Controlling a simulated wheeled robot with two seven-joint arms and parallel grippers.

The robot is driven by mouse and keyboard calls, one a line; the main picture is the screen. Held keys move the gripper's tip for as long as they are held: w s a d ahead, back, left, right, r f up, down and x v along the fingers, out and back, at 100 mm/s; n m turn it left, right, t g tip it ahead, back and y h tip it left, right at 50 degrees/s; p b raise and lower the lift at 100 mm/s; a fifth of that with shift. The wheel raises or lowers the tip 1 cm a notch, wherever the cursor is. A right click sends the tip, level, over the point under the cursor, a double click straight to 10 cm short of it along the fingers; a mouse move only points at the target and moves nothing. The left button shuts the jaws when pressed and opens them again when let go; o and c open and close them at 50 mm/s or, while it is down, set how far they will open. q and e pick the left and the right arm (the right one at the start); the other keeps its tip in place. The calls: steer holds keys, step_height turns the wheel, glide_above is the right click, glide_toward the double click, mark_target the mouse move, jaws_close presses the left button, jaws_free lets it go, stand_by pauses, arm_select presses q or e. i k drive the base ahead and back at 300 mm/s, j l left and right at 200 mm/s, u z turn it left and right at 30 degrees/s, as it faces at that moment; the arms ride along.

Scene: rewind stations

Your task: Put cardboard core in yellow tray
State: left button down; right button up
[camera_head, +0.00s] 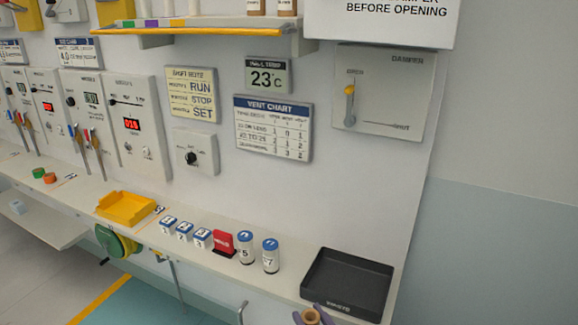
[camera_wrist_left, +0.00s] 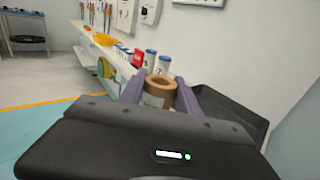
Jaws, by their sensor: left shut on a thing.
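My left gripper (camera_head: 313,317) is at the bottom edge of the head view, just in front of the black tray. It is shut on the cardboard core (camera_wrist_left: 159,89), a short brown tube with a pale label, held upright between the purple fingers in the left wrist view. The core's top (camera_head: 311,316) also shows in the head view. The yellow tray (camera_head: 126,208) lies on the shelf, well to the left of the gripper; its inside looks empty. It also shows in the left wrist view (camera_wrist_left: 104,40). My right gripper is in neither view.
The black tray (camera_head: 346,283) sits at the shelf's right end. Between the trays stand blue-topped canisters (camera_head: 270,255), a red holder (camera_head: 223,243) and several small numbered blocks (camera_head: 184,231). An upper shelf (camera_head: 200,24) overhangs the wall panels. Orange and green caps (camera_head: 44,175) lie farther left.

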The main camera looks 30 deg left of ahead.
mark_target(129, 218)
steer(key=z, duration=0.7)
steer(key=j+z, duration=0.15)
steer(key=j, duration=0.15)
steer(key=k+j+z, duration=0.4)
steer(key=j+z, duration=0.25)
steer(key=k+j+z, duration=0.25)
steer(key=j+z, duration=0.25)
steer(key=k+j+z, duration=0.3)
steer(key=z, duration=0.15)
steer(key=k+j+z, duration=0.2)
steer(key=k+z, duration=0.15)
steer(key=z, duration=0.15)
steer(key=k+j, duration=0.15)
steer(key=k, duration=0.8)
steer(key=k+j+z, duration=0.1)
steer(key=k, duration=0.8)
steer(key=k+j+u, duration=0.15)
steer(key=k+u, duration=0.2)
steer(key=k, duration=0.15)
steer(key=k+j+u, duration=0.3)
steer(key=k, duration=0.15)
